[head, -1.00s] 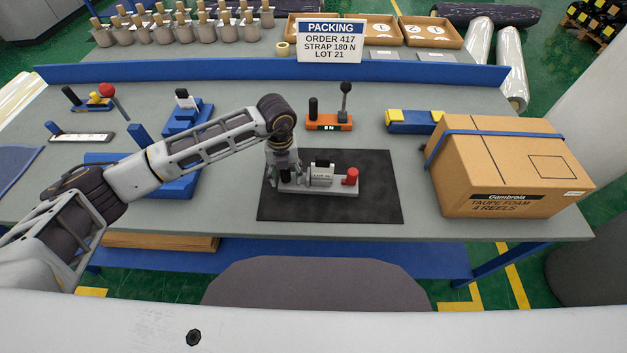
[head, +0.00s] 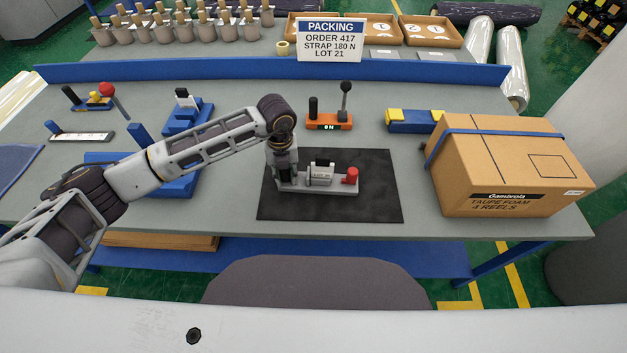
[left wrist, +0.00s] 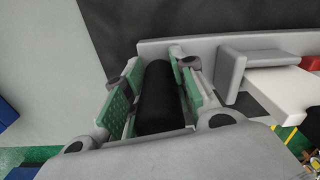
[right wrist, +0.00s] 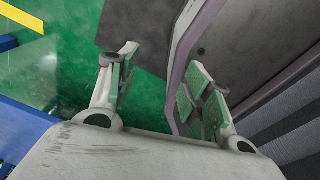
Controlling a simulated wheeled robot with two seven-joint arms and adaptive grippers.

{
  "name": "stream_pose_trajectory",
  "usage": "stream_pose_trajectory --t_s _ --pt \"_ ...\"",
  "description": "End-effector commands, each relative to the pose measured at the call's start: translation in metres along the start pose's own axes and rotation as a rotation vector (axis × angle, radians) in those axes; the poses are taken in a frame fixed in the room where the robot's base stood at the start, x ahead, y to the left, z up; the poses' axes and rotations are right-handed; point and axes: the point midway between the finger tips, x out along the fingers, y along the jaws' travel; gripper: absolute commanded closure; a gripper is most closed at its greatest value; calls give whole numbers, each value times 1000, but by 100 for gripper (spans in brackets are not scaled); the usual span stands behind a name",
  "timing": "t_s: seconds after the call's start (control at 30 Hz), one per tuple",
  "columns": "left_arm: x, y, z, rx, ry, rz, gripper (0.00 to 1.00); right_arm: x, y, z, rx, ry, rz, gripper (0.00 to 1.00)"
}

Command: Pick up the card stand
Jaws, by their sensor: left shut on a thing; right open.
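The card stand (head: 335,188) is on the dark mat. It has a long grey base, a black upright post at its left, a grey holder with a white lettered card (head: 321,174), and a red knob (head: 350,175) at the right. My left gripper (head: 286,172) points down at its left end. In the left wrist view the black post (left wrist: 158,95) stands between the green-padded fingers, which are shut on it. Whether the base touches the mat is hard to tell. My right gripper (right wrist: 165,90) shows only in the right wrist view, open and empty, away from the table top.
A strapped cardboard box (head: 505,165) stands right of the mat (head: 375,205). An orange lever device (head: 328,121) and a blue-yellow block (head: 415,121) lie behind. Blue fixtures (head: 185,115) stand at left. A packing sign (head: 331,40) rises beyond the blue rail.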

Motion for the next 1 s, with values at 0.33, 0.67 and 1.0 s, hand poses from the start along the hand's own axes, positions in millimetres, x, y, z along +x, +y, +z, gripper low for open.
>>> stream_pose_trajectory --t_s 0.33,0.67,1.0 --pt "-3 0 1 0 -2 -2 100 1 3 -16 1 17 3 51" --pt "-31 0 1 0 -4 -3 100 4 -1 -13 3 16 -1 51" --pt "-79 0 1 1 -4 -3 100 8 -2 2 2 0 -2 51"
